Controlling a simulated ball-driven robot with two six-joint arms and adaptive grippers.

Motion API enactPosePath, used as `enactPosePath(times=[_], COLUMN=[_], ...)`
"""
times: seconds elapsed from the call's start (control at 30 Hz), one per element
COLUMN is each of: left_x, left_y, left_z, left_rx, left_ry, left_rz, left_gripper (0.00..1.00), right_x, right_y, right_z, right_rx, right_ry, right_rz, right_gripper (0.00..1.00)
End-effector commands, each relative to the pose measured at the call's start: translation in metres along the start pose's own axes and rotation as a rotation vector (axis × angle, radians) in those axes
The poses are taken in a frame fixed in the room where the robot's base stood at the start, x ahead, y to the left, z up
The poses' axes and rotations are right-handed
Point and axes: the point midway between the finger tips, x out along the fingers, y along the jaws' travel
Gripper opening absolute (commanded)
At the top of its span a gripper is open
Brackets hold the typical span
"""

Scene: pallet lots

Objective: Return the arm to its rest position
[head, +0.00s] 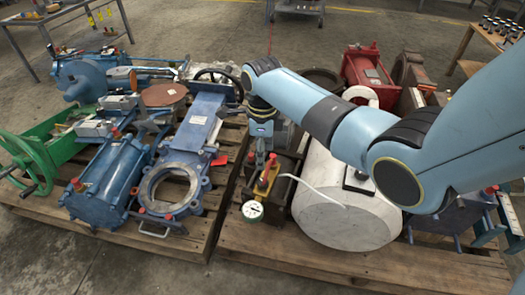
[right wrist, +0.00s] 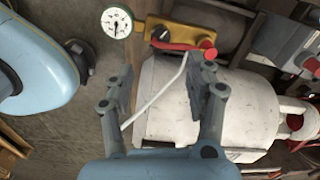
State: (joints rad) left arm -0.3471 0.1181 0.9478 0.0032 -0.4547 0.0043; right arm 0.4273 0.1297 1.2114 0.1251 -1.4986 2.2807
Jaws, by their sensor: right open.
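My right arm (head: 350,130) reaches in from the right over the right-hand pallet, its wrist pointing down. My right gripper (right wrist: 160,70) is open and empty, its two fingers spread apart in the right wrist view. Beyond the fingers are a yellow block with a red handle (right wrist: 178,38) and a round white gauge (right wrist: 117,22). The gauge (head: 252,210) and the yellow-and-red part (head: 266,176) also show below the gripper in the head view. I cannot tell the exact gap between fingers and parts. My left gripper is not in view.
A large white cylinder (head: 335,205) lies under my right arm, with a thin white hose (head: 312,190) beside it. A blue flanged valve (head: 172,185) and a green handwheel (head: 30,165) are on the left pallet. A red machine (head: 367,70) stands behind. Concrete floor lies in front.

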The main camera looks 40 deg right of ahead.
Motion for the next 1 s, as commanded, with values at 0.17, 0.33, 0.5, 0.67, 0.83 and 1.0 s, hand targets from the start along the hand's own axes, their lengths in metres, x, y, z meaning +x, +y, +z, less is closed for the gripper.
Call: enactPosePath(times=[0.17,0.33,0.5,0.67,0.83,1.0], left_x=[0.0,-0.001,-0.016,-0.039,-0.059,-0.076], left_y=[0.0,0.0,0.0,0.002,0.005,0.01], left_z=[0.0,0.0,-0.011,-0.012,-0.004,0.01], left_rx=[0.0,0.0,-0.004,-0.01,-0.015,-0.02], left_ry=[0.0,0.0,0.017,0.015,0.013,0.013], left_rz=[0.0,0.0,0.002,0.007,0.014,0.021], left_gripper=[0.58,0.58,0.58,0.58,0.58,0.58], right_x=[0.0,0.001,0.015,0.059,0.11,0.139], right_y=[0.0,0.001,0.036,0.119,0.218,0.316], right_z=[0.0,-0.001,-0.031,-0.106,-0.201,-0.298], right_rx=[0.0,0.0,0.0,-0.03,-0.36,-0.917], right_ry=[0.0,0.001,0.05,0.16,0.19,0.142], right_rz=[0.0,0.001,0.059,0.181,0.26,0.295], right_gripper=[0.55,0.55,0.55,0.55,0.55,0.55])
